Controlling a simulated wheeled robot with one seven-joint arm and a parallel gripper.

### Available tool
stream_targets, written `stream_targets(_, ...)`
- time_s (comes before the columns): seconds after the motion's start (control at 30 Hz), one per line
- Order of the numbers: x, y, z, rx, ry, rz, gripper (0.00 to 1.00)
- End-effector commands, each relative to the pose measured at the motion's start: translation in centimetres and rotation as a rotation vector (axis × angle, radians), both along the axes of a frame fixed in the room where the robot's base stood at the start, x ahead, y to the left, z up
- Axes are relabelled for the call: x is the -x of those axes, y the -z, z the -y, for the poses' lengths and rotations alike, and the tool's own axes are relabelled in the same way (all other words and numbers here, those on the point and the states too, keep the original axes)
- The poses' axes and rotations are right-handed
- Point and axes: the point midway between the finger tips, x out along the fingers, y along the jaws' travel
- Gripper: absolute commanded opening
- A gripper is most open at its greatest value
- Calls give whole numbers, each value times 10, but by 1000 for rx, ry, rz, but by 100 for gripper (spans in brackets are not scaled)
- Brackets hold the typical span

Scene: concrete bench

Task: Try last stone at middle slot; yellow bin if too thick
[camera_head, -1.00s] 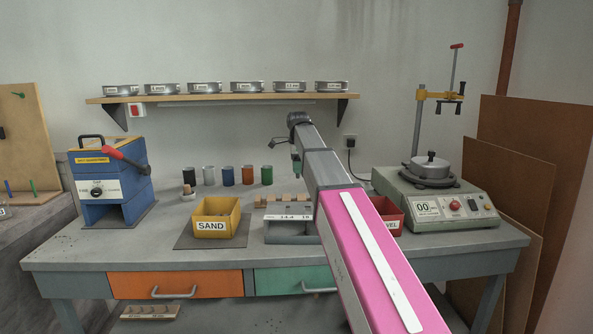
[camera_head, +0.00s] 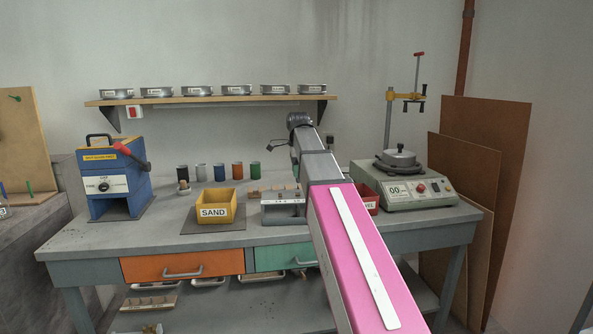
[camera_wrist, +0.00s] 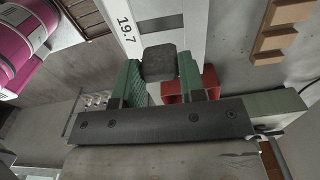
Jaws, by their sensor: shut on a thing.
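My gripper (camera_wrist: 158,78) has green fingers shut on a dark grey stone (camera_wrist: 159,62), held at the fingertips in the wrist view. In the head view my gripper (camera_head: 295,156) is small and partly hidden by my pink arm. The pale slot gauge (camera_head: 282,220) stands on the bench, its right end covered by my arm. In the wrist view the gauge (camera_wrist: 150,22) shows a 19.7 label beyond the stone. Its middle slot cannot be made out, nor whether the stone touches the gauge. The yellow bin (camera_head: 214,212), marked SAND, stands left of the gauge.
A red bin (camera_head: 370,200) is partly hidden behind my arm. A wooden rack (camera_wrist: 272,40) lies near the gauge. A blue machine (camera_head: 117,178) stands left, a grey machine (camera_head: 428,193) right. Several coloured cups line the back. The bench's front left is clear.

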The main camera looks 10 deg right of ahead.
Motion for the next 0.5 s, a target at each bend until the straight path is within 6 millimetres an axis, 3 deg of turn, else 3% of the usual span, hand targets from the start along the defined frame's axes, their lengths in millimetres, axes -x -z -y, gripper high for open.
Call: stream_targets(0.5, 0, 26, 0, 0, 0, -1, 14)
